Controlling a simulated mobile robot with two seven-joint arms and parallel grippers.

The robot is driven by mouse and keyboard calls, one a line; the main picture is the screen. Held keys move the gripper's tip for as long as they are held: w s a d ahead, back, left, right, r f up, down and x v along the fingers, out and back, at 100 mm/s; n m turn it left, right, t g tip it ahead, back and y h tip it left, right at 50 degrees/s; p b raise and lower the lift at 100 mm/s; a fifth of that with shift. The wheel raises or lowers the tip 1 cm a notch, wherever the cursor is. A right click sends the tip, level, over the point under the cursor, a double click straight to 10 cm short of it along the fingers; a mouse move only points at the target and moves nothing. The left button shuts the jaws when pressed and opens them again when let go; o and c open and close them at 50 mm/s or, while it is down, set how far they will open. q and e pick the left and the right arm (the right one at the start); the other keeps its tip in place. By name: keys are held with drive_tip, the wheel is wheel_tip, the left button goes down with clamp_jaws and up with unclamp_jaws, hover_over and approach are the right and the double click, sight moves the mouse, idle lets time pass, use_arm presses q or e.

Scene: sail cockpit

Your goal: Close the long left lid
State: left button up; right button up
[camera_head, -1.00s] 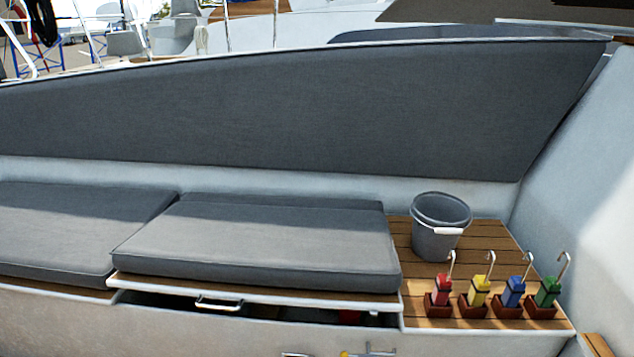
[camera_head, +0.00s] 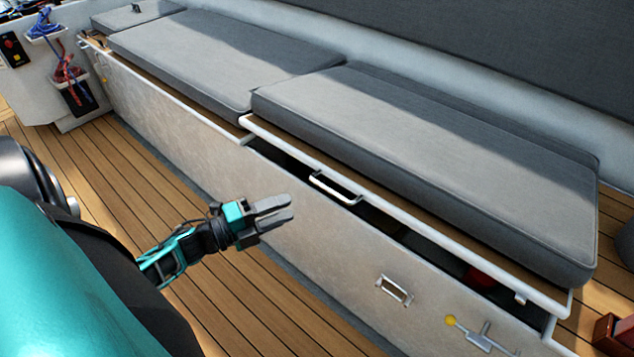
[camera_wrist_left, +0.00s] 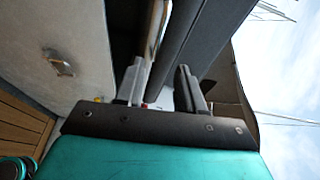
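The long lid (camera_head: 420,215) carries a grey cushion (camera_head: 430,165) and stands slightly raised, with a dark gap (camera_head: 380,222) under its front edge. A white handle (camera_head: 335,188) sits on that edge. My left gripper (camera_head: 288,208) is in front of the bench's pale side wall, left of and below the handle in the head view. Its two fingers are apart with nothing between them. In the left wrist view, the open fingers (camera_wrist_left: 160,85) point along the lid's edge and the dark gap. My right gripper is not in view.
A second cushioned section (camera_head: 215,60) farther left lies flat. A latch (camera_head: 395,290) and a metal fitting with a yellow knob (camera_head: 480,335) are on the bench wall. A red thing (camera_head: 480,278) shows inside the gap. The wooden floor (camera_head: 130,180) in front is clear.

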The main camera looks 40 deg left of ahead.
sight(330, 188)
use_arm(q)
drive_tip(key=shift+m, duration=0.5)
drive_tip(key=b+x, duration=0.1)
drive_tip(key=x, duration=0.5)
drive_tip(key=b+x, duration=0.1)
drive_tip(key=x, duration=0.5)
drive_tip(key=shift+w+a+f, duration=0.15)
drive_tip(key=shift+w, duration=0.1)
drive_tip(key=shift+c, duration=0.3)
clamp_jaws()
